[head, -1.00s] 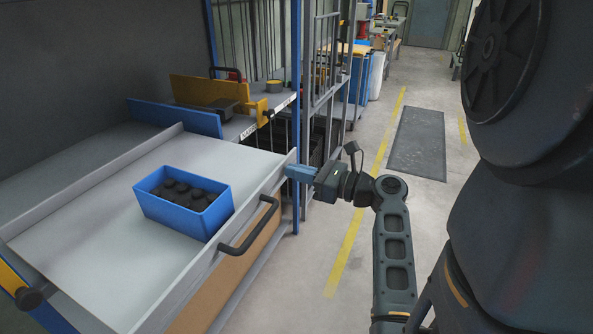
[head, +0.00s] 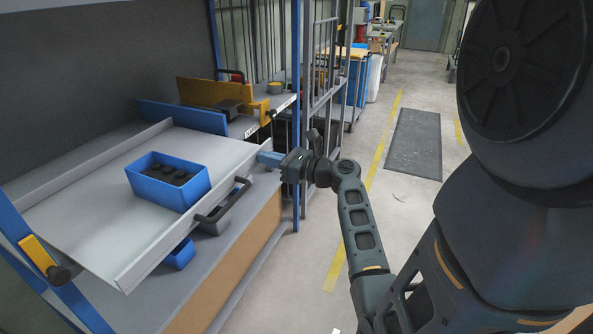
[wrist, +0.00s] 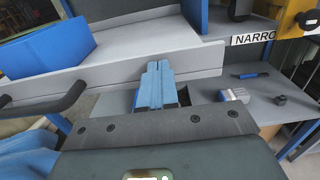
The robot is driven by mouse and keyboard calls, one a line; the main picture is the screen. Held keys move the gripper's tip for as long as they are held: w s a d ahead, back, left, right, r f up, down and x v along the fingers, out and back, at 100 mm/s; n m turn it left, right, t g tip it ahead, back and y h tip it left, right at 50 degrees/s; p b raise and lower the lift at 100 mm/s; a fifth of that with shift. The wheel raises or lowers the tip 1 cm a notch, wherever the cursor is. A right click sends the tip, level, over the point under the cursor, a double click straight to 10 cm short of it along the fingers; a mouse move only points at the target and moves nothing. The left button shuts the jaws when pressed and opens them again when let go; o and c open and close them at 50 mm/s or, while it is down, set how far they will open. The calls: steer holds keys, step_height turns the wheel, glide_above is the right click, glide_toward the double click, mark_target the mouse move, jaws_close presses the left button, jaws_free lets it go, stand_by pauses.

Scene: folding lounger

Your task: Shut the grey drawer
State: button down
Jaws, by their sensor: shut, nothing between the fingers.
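The grey drawer (head: 95,208) is a wide shallow tray, pulled partly out over a grey shelf on the left in the head view. A dark bar handle (head: 224,201) sits on its front face. A blue bin (head: 168,182) with dark round pieces stands in it. My gripper (head: 268,158) has its blue fingers together at the right end of the drawer front. In the wrist view the shut fingers (wrist: 156,88) point at the drawer's front panel (wrist: 120,68) and appear to be touching or very close to it.
A yellow clamp-like fixture (head: 225,97) stands on the shelf behind the drawer. A blue upright post (head: 295,110) is close beyond my gripper. Under the drawer a blue bin (head: 180,254) shows. The floor to the right, with a dark mat (head: 414,143), is clear.

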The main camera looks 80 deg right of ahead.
mark_target(243, 156)
steer(key=x, duration=1.6)
steer(key=shift+f, duration=0.1)
steer(key=shift+s, duration=0.1)
steer(key=shift+v, duration=3.9)
steer(key=shift+a, duration=0.1)
